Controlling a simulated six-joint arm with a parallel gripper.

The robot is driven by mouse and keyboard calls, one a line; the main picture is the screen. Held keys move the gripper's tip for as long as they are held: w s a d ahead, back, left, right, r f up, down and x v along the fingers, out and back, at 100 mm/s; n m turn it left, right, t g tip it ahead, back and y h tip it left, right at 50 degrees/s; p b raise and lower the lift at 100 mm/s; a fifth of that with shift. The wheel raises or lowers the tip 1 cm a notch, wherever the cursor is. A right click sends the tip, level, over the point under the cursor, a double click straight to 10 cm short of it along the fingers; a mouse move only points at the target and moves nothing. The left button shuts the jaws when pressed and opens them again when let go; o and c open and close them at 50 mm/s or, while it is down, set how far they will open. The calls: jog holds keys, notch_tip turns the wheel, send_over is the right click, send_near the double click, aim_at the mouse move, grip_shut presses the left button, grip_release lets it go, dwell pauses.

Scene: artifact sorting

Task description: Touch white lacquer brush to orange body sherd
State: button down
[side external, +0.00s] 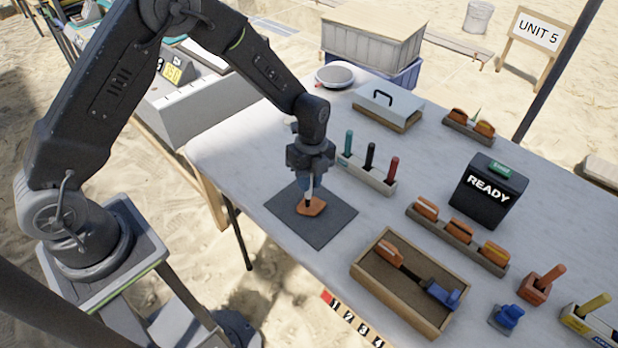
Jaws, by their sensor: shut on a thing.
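The orange body sherd (314,209) lies flat on a dark grey mat (320,232) near the table's left front edge. My gripper (310,178) points straight down above the sherd, shut on a slim upright tool with a pale lower part, which I take to be the white lacquer brush (309,192). Most of its handle is hidden by the jaws. Its lower end meets the sherd in the picture; at this size I cannot tell whether it touches or hovers just above.
A rack (372,180) with green, black and red handled tools stands behind the mat. A wooden tray (402,309) with an orange piece and a blue tool lies to the right. A sherd rack (459,240) and a black READY box (487,190) stand farther right.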

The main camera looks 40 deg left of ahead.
jog(key=shift+f, duration=0.5)
dwell(1.2)
jog(key=shift+r, duration=4.05)
